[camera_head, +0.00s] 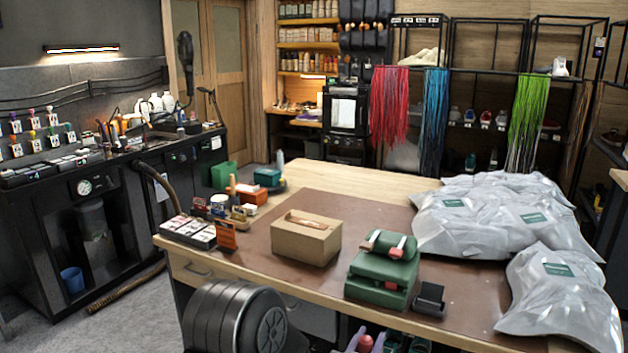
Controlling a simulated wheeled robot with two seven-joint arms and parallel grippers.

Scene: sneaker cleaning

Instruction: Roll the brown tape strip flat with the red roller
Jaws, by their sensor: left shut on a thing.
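A brown cardboard box (305,245) sits on the brown mat, left of the table's middle. A brown strip (313,221) lies along its top; whether it lies flat is too small to tell. My right gripper is not in view.
Silvery bags (560,300) fill the table's right side. Small boxes (190,230) and bottles stand at the left. Bare mat surrounds the box.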

